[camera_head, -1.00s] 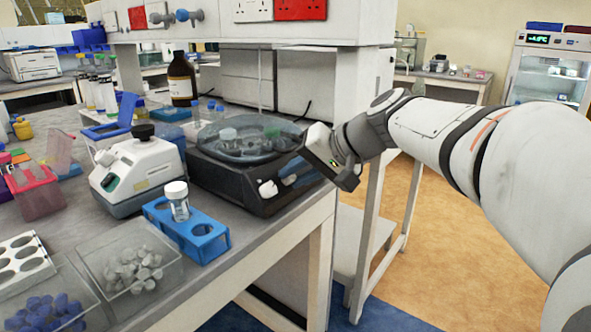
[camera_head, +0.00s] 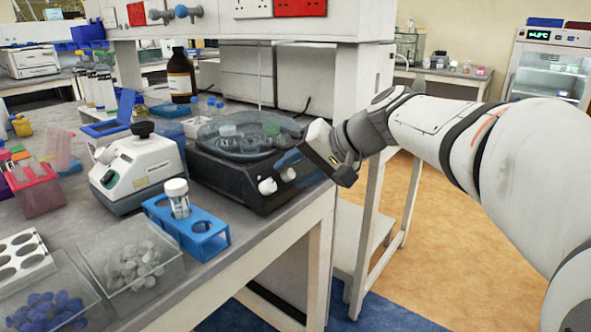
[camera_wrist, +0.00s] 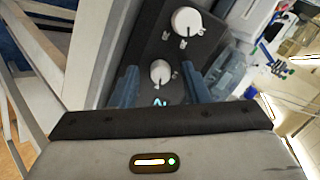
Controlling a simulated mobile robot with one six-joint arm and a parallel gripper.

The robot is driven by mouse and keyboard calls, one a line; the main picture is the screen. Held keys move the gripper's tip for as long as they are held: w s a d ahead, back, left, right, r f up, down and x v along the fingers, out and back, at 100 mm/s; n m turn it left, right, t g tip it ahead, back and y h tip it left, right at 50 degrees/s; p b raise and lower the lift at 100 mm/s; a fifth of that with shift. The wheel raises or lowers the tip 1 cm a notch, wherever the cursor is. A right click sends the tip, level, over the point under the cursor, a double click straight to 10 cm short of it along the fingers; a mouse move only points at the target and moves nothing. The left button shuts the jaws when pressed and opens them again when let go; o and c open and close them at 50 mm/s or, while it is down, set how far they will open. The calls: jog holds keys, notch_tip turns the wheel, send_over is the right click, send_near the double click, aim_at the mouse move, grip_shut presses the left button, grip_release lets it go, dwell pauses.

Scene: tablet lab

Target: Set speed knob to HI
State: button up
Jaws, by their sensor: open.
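A black device (camera_head: 235,187) with a round clear lid stands near the bench edge. Its front panel has two white knobs, a left knob (camera_head: 267,186) and a right knob (camera_head: 288,174). In the wrist view, the larger knob (camera_wrist: 187,20) is farther off and the smaller knob (camera_wrist: 160,71) shows between my finger ends. Their labels are too small to read, so I cannot tell which is the speed knob. My gripper (camera_wrist: 160,75) is open, with blue fingers either side of the smaller knob; contact is not clear. It comes from the right in the head view (camera_head: 290,162).
A blue rack (camera_head: 205,240) holding a capped vial (camera_head: 177,197) stands in front of the device. A white instrument (camera_head: 130,172) is to its left. Clear bins (camera_head: 130,262) lie at the front left. Open floor is right of the bench.

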jog(key=p+v, duration=0.2)
jog(key=v, duration=0.5)
jog(key=shift+d+r, duration=0.25)
jog(key=shift+d, duration=0.05)
jog(key=shift+s, duration=0.2)
jog(key=s+d+g+h+p, duration=0.1)
jog(key=s+d+h+p, duration=0.3)
jog(key=s+p, duration=0.4)
jog(key=s+d+g+h+p, duration=0.1)
jog(key=s+d+h+p, duration=0.3)
jog(key=s+p, duration=0.4)
jog(key=h+p, duration=0.1)
jog(key=p, duration=0.6)
jog(key=shift+d+n, duration=0.35)
jog(key=shift+n, duration=0.05)
jog(key=shift+s+r, duration=0.1)
jog(key=shift+c, duration=0.3)
